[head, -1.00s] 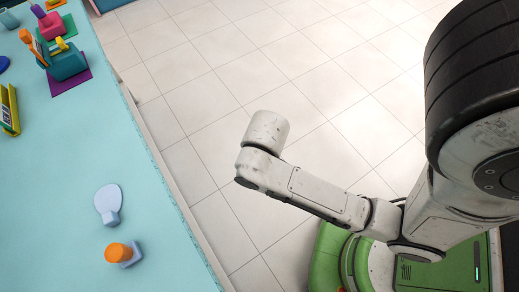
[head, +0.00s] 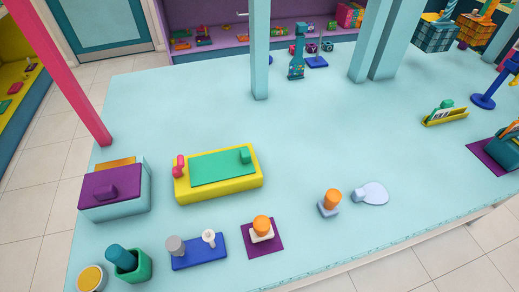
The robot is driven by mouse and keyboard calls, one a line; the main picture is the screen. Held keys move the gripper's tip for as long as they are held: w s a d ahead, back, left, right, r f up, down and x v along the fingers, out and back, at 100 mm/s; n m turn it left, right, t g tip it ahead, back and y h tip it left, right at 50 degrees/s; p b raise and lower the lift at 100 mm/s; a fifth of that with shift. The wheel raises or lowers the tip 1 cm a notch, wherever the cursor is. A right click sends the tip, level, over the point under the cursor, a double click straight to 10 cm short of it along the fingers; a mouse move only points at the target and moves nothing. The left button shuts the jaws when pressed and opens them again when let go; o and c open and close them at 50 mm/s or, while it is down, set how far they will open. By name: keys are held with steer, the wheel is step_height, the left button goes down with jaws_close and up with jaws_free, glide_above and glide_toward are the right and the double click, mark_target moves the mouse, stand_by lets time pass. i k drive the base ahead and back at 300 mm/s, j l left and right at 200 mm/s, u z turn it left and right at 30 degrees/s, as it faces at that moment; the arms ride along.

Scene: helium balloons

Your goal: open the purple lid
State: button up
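The purple lid (head: 111,188) is on top of a pale blue box (head: 117,209) at the left end of the light blue table in the head view. The lid has a raised purple block on it and looks shut. An orange strip (head: 114,163) shows behind the lid at the back of the box. My gripper is not in view.
A yellow tray (head: 183,192) with a green top stands right of the box. In front are a green cup (head: 138,270), a blue stand (head: 199,251) and an orange knob on a purple mat (head: 276,242). A pink post (head: 62,75) rises behind the box. The table middle is clear.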

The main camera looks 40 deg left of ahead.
mark_target(108, 186)
steer(key=k+l+u, duration=0.1)
steer(key=u, duration=1.15)
steer(key=k+j, duration=0.05)
